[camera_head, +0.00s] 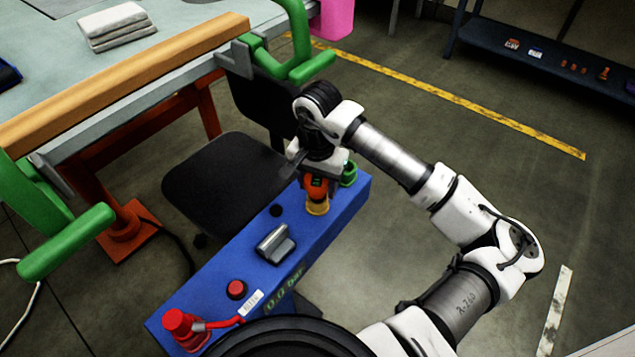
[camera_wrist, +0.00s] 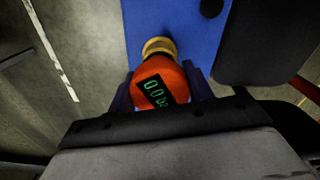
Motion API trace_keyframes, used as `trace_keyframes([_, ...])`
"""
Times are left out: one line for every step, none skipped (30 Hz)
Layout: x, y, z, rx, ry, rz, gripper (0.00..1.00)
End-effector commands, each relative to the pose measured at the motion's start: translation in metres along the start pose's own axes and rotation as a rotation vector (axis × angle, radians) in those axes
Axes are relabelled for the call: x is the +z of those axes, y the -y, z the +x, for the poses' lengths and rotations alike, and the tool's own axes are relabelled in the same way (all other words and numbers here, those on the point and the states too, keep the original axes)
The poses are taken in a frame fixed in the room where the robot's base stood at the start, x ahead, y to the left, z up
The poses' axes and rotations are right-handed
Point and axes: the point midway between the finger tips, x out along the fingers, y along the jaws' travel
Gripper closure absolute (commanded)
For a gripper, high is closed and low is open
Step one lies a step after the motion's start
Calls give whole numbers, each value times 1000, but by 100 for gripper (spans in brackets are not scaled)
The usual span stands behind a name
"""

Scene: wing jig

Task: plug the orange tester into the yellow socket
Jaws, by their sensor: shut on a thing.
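The orange tester (camera_head: 316,188) is in my gripper (camera_head: 312,177), above the far end of a blue box (camera_head: 335,222). In the wrist view the orange tester (camera_wrist: 158,76) sits between the two dark fingers of my gripper (camera_wrist: 160,92), and its small display shows green digits. The yellow socket (camera_head: 317,206) is on the top of the blue box, directly below the tester. In the wrist view the yellow socket (camera_wrist: 158,46) shows at the tester's far end. The tester's lower end meets or overlaps the socket in both views; I cannot tell whether it is seated.
A green fitting (camera_head: 348,174) stands beside the socket. The box also bears a grey handle (camera_head: 275,245), a red button (camera_head: 236,289) and a red plug (camera_head: 184,326) with a red cable. A black chair (camera_head: 222,180) is left of the box, near a table with green clamps (camera_head: 70,240).

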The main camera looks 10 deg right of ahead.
Motion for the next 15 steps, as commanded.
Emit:
trace_keyframes([0,0,1,0,-1,0,71])
trace_keyframes([0,0,2,0,-1,0,71])
trace_keyframes([0,0,2,0,-1,0,71])
trace_keyframes([0,0,3,0,-1,0,71])
trace_keyframes([0,0,3,0,-1,0,71])
trace_keyframes([0,0,4,0,-1,0,71])
trace_keyframes([0,0,4,0,-1,0,71])
trace_keyframes([0,0,4,0,-1,0,71])
trace_keyframes([0,0,5,0,-1,0,71])
trace_keyframes([0,0,4,0,-1,0,71])
trace_keyframes([0,0,4,0,0,0,71])
trace_keyframes([0,0,4,0,0,0,71])
trace_keyframes([0,0,4,0,0,0,71])
trace_keyframes([0,0,4,0,0,0,71])
trace_keyframes([0,0,4,0,0,0,44])
